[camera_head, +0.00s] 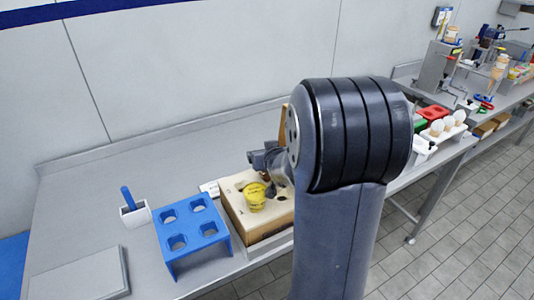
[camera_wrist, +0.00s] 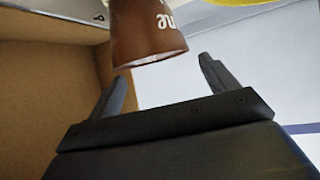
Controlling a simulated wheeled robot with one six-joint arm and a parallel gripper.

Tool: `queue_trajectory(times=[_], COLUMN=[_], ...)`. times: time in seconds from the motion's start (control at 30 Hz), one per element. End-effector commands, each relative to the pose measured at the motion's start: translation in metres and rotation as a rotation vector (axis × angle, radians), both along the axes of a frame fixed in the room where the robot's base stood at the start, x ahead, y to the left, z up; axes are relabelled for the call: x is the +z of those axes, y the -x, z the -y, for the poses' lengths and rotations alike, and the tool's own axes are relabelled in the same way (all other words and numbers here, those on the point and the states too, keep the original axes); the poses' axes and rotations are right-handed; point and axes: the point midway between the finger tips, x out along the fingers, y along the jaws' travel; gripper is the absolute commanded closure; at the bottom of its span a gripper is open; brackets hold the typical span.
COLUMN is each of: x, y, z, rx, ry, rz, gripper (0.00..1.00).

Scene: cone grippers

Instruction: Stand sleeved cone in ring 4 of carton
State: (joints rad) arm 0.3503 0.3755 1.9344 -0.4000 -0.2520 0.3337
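The carton (camera_head: 272,238) is a tan box with a pale top with round holes, standing at the front of the bench. A yellow cone (camera_head: 256,197) stands in one of its holes. My gripper (camera_head: 268,172) is over the carton's back part, largely hidden behind my arm. In the wrist view my gripper (camera_wrist: 162,68) has its two dark fingers spread apart. A brown sleeved cone (camera_wrist: 147,35) with white letters shows at and beyond the fingertips, with gaps visible beside it. The ring numbers cannot be read.
A blue rack (camera_head: 192,232) with several holes stands left of the carton. A white holder (camera_head: 135,214) with a blue handle and a grey slab (camera_head: 82,277) are farther left. A brown board-like wall (camera_wrist: 45,95) fills the wrist view's left side. The bench behind the rack is clear.

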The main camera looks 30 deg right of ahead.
Motion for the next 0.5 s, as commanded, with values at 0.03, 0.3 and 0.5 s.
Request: queue_trajectory(times=[0.03,0.3,0.5], x=[0.000,0.000,0.009], y=[0.000,0.001,0.013], z=[0.000,0.000,-0.003], rx=[0.000,0.000,-0.001], ry=[0.000,0.000,0.000], rz=[0.000,-0.001,0.001], gripper=[0.15,0.12,0.12])
